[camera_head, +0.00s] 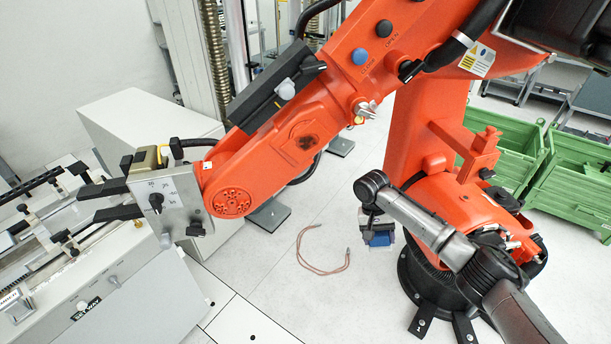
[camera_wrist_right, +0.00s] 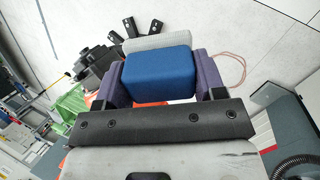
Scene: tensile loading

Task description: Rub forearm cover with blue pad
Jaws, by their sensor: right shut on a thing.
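The orange industrial arm's forearm cover (camera_head: 285,150) slopes from upper right to lower left in the head view. A dark, smudge-like patch (camera_head: 304,142) shows on its side. My right gripper (camera_head: 378,224) hangs below and to the right of the forearm, apart from it. It is shut on the blue pad (camera_head: 381,239), whose lower part shows beneath the jaws. In the right wrist view, the blue pad (camera_wrist_right: 160,76) sits between two purple-grey fingers, with a light grey layer (camera_wrist_right: 158,43) on its far side. My left gripper is not in view.
The orange arm's base (camera_head: 440,290) stands close behind my right arm. A hose (camera_head: 318,262) lies on the floor at centre. Green crates (camera_head: 545,180) stand at right. A testing machine (camera_head: 110,270) and the orange arm's tool box (camera_head: 168,200) are at left.

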